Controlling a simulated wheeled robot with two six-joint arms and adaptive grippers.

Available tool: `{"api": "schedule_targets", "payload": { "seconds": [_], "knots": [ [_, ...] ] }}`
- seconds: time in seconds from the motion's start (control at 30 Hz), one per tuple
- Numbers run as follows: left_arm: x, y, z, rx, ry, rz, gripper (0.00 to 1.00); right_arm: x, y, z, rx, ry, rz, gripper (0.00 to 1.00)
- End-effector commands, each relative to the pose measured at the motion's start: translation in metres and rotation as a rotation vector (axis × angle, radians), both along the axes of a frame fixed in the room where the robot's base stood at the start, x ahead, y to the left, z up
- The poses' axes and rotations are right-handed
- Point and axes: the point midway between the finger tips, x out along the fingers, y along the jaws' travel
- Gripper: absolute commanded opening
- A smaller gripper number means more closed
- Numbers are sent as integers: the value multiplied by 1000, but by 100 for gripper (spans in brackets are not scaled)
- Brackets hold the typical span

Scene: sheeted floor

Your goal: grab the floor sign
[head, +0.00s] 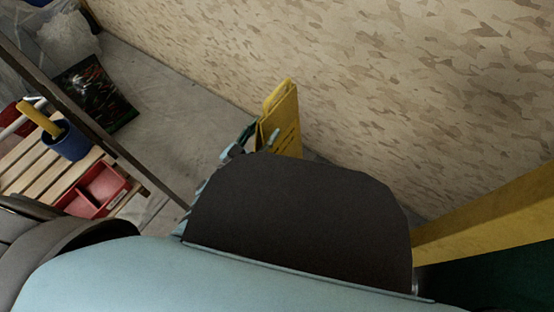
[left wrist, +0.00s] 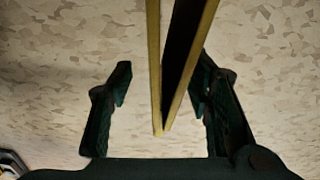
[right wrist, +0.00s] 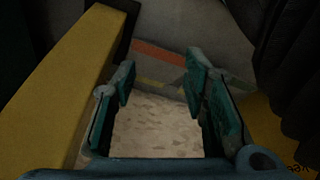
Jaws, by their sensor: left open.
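The yellow floor sign (head: 283,118) stands near the patterned wall in the head view, partly hidden behind my left arm. In the left wrist view its two panels (left wrist: 154,70) show edge-on, meeting in a narrow V. My left gripper (head: 258,138) is open at the sign, with one teal finger in front of the yellow face. In the left wrist view, the fingers stand on either side of the sign's edges, with gaps on both sides. My right gripper (right wrist: 160,82) is open and empty; it is out of sight in the head view.
A slatted wooden surface at left holds a blue cup (head: 68,141) and a red tray (head: 100,190). A dark patterned bag (head: 95,92) lies on the sheeted floor. A yellow beam (head: 490,213) is at right; a yellow beam (right wrist: 75,85) also lies beside my right gripper.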

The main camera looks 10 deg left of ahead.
Motion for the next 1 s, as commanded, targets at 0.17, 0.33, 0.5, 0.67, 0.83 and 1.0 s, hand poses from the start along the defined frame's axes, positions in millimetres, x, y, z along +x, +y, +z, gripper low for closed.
{"api": "schedule_targets", "payload": {
  "seconds": [0.17,0.33,0.5,0.67,0.83,1.0],
  "knots": [
    [18,-5,2,0,-2,1,46,3,2,11,-3,7,10,40],
    [49,-12,6,0,-1,2,46,5,5,36,-9,21,33,40],
    [56,-16,8,1,2,2,46,3,6,49,-11,32,40,40],
    [56,-16,8,1,2,2,39,3,6,49,-11,32,40,40],
    [56,-16,8,1,2,2,12,3,6,49,-11,31,39,40],
    [56,-16,8,0,2,1,0,3,6,49,-12,31,39,40]
  ]
}}
